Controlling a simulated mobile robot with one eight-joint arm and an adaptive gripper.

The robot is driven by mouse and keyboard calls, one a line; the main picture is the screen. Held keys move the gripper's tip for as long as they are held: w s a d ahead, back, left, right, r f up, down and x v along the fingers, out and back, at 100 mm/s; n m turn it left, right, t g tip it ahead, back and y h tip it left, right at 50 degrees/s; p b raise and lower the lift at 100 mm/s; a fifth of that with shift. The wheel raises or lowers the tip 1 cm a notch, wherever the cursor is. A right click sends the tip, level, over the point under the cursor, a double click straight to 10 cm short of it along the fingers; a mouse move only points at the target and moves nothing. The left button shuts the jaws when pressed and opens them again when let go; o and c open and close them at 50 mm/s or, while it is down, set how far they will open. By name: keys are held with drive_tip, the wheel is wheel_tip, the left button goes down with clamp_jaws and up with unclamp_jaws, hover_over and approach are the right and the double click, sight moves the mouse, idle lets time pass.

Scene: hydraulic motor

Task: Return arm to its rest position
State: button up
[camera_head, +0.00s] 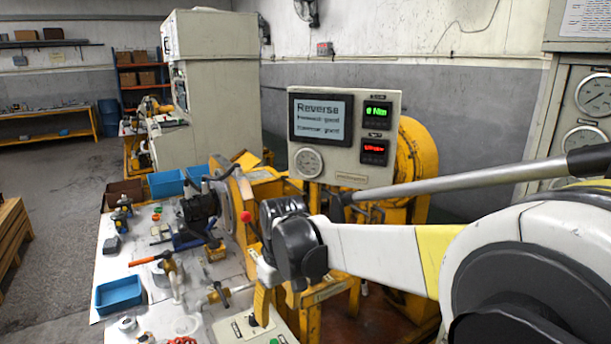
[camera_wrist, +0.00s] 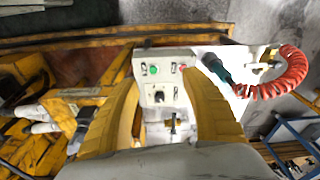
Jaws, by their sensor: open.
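My arm reaches from the right edge of the head view across to the middle, with my gripper (camera_head: 261,306) pointing down in front of the yellow machine. In the wrist view my gripper (camera_wrist: 168,80) shows two yellow curved fingers spread wide apart with nothing held between them. A white control box (camera_wrist: 181,55) with a green button, a red button and a black knob (camera_wrist: 159,97) lies between and beyond the fingers. The box (camera_head: 238,331) also shows at the bottom of the head view, partly behind the gripper. I cannot tell the exact gap between fingertips and box.
A display panel (camera_head: 347,178) reads "Reverse" behind my arm, on the yellow machine (camera_head: 415,170). The white workbench (camera_head: 130,262) at left holds tools, a black motor (camera_head: 199,208) and a blue tray (camera_head: 119,294). A red coiled hose (camera_wrist: 290,75) lies at right in the wrist view.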

drive_tip(key=s+d+r+m+t, duration=0.2)
drive_tip(key=s+d+r, duration=0.25)
drive_tip(key=d, duration=0.35)
drive_tip(key=s+d+r+m+t, duration=0.1)
drive_tip(key=s+d+r+m, duration=0.15)
drive_tip(key=s+d, duration=0.4)
drive_tip(key=s+d+f+m+t+h, duration=0.1)
drive_tip(key=s+d+f+m+t, duration=0.1)
drive_tip(key=s+d, duration=0.6)
drive_tip(key=d+m+t, duration=0.1)
drive_tip(key=d, duration=0.1)
drive_tip(key=shift+s+d+f, duration=0.15)
drive_tip(key=shift+s+d, duration=0.1)
drive_tip(key=shift+d, duration=0.15)
